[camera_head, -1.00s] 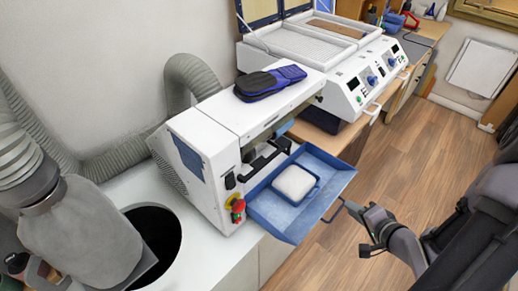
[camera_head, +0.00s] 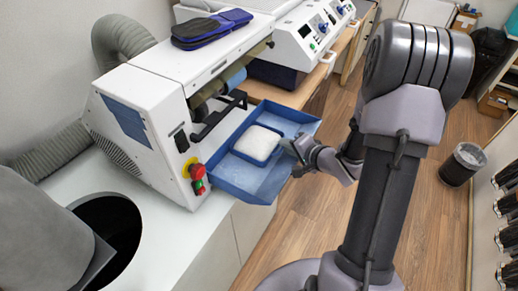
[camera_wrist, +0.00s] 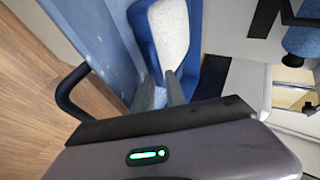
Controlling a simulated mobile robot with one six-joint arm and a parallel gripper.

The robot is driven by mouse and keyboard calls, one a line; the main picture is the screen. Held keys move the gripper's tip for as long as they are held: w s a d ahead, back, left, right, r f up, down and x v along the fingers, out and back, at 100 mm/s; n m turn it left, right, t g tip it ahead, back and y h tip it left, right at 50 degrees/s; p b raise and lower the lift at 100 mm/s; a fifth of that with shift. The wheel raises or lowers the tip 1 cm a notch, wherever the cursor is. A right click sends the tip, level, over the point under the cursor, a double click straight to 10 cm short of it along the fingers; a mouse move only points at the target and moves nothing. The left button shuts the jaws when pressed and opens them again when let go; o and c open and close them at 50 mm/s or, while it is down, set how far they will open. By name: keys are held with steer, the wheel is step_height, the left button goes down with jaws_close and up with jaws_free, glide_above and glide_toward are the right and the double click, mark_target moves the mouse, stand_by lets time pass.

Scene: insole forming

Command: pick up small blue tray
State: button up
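The small blue tray (camera_head: 238,155) holds a white block (camera_head: 257,142) and sits inside a larger blue tray (camera_head: 243,183) on the front of the white machine. My gripper (camera_head: 287,145) is at the right side of the small tray, over the larger tray's edge. In the wrist view, the small blue tray (camera_wrist: 143,35) with its white block (camera_wrist: 171,38) lies just ahead of my gripper (camera_wrist: 163,80). The two fingers show a narrow gap between them, close to the tray's rim. Whether they touch the rim is unclear.
The white machine (camera_head: 135,115) has a black handle (camera_head: 218,118) and a red button (camera_head: 196,172) beside the larger tray. A blue-black insole pair (camera_head: 210,28) lies on top. A dark round opening (camera_head: 108,228) is in the counter at left. Wooden floor is free at right, with a bin (camera_head: 462,163).

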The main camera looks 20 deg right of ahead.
steer(key=shift+x, duration=1)
steer(key=shift+r, duration=0.1)
jaws_close()
steer(key=shift+s, duration=0.1)
stand_by(0.4)
